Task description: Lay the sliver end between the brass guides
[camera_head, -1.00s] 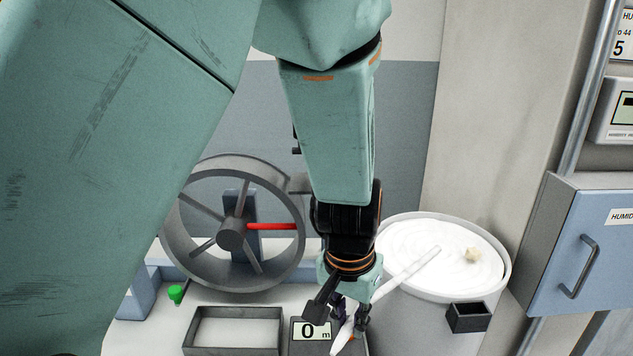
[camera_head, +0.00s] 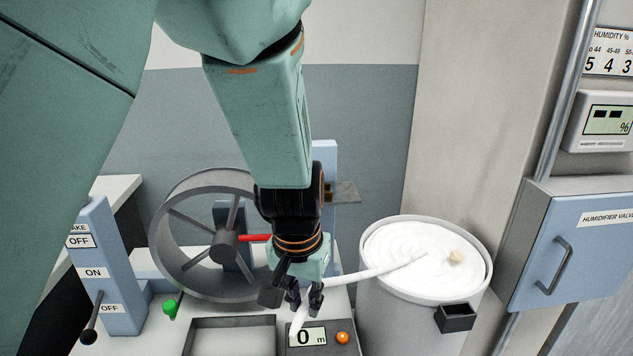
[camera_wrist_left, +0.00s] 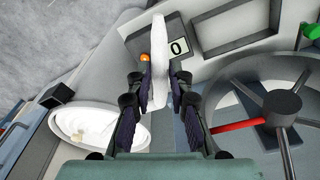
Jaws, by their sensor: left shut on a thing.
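The white sliver (camera_head: 362,276) runs from the coil in the pale can (camera_head: 374,312) to my left gripper (camera_head: 304,298). My left gripper is shut on it, and a short free end hangs below the fingers, in front of the counter. In the left wrist view the sliver (camera_wrist_left: 159,60) passes between the two dark fingers (camera_wrist_left: 158,85). A blue post (camera_head: 326,160) with a flat plate (camera_head: 346,191) stands behind my arm; a brass-coloured bit shows at the plate, partly hidden. I cannot tell whether these are the brass guides. My right gripper is out of view.
A large spoked wheel (camera_head: 163,249) with a red handle (camera_head: 254,238) stands left of my wrist. Below are a dark-rimmed tray (camera_head: 232,321) and a counter reading 0 m (camera_head: 306,336) with an orange button (camera_head: 342,338). A blue switch panel (camera_head: 104,258) stands left, a humidifier cabinet (camera_head: 585,235) right.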

